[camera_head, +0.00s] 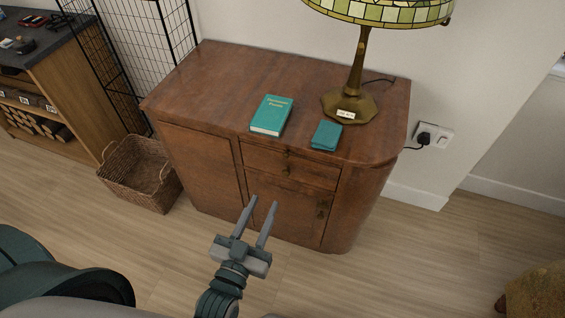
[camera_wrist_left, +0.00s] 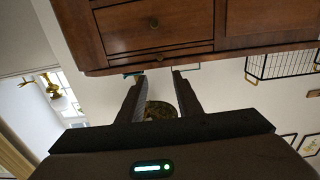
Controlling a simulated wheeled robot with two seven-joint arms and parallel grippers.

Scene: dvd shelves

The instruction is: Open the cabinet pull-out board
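The brown wooden cabinet (camera_head: 190,95) stands against the wall. Its pull-out board (camera_head: 304,158) is a thin strip under the top at the front right, with a small knob (camera_head: 287,154); it looks closed, flush with the front. A drawer (camera_head: 310,177) with its own knob is below it. In the left wrist view, which is upside down, the board (camera_wrist_left: 187,52) and its knob (camera_wrist_left: 158,57) show beyond the fingertips. My left gripper (camera_head: 262,203) is open and empty, in front of the cabinet and apart from it. My right gripper is not in view.
A teal book (camera_head: 271,115), a small teal item (camera_head: 326,135) and a lamp (camera_head: 350,105) are on the cabinet top. A wicker basket (camera_head: 140,172) and black wire rack (camera_head: 150,40) stand at the left. The floor before the cabinet is clear.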

